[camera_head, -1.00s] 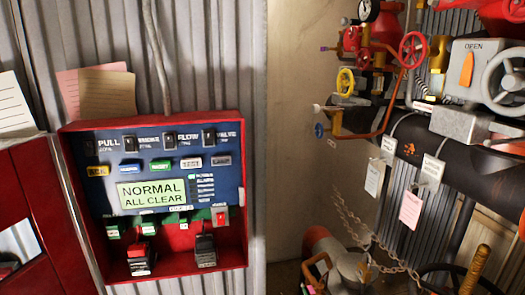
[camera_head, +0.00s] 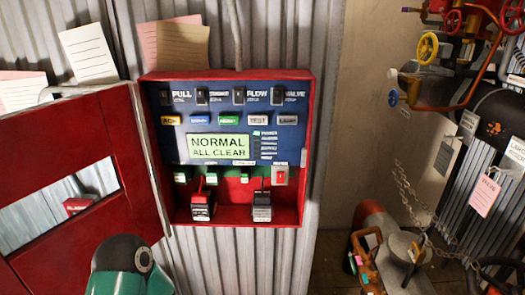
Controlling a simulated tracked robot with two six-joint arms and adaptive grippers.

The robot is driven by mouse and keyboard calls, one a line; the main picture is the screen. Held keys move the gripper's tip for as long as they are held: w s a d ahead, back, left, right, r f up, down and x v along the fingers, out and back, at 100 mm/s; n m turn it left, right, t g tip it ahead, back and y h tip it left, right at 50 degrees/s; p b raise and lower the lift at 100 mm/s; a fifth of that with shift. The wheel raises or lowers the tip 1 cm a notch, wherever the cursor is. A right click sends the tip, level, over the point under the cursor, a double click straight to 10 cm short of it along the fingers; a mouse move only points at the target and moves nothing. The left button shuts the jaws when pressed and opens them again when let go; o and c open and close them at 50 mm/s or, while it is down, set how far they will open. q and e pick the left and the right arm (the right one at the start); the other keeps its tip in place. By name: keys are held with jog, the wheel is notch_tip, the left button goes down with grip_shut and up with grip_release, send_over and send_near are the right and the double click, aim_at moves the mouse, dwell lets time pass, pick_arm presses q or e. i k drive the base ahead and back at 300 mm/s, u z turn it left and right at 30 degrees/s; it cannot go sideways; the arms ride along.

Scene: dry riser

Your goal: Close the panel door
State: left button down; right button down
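The panel door (camera_head: 110,150) is red with a rectangular window cut-out. It stands open to the left of the red panel box (camera_head: 311,150), swung out toward me. The box is on the corrugated wall and its inside is exposed. It holds a blue control face with switches, coloured buttons and a green display (camera_head: 218,147) reading "NORMAL ALL CLEAR". A teal and black part of my own arm shows at the bottom left, in front of the door's lower part. Neither gripper's fingers can be seen.
Paper notes (camera_head: 88,53) are on the wall above the door and box. The wall just right of the box is clear.

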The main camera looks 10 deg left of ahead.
aim_at(42, 145)
jog(key=u, duration=1.25)
jog(key=k, duration=0.9)
jog(key=u, duration=0.05)
jog(key=i, duration=0.9)
jog(key=z, duration=0.1)
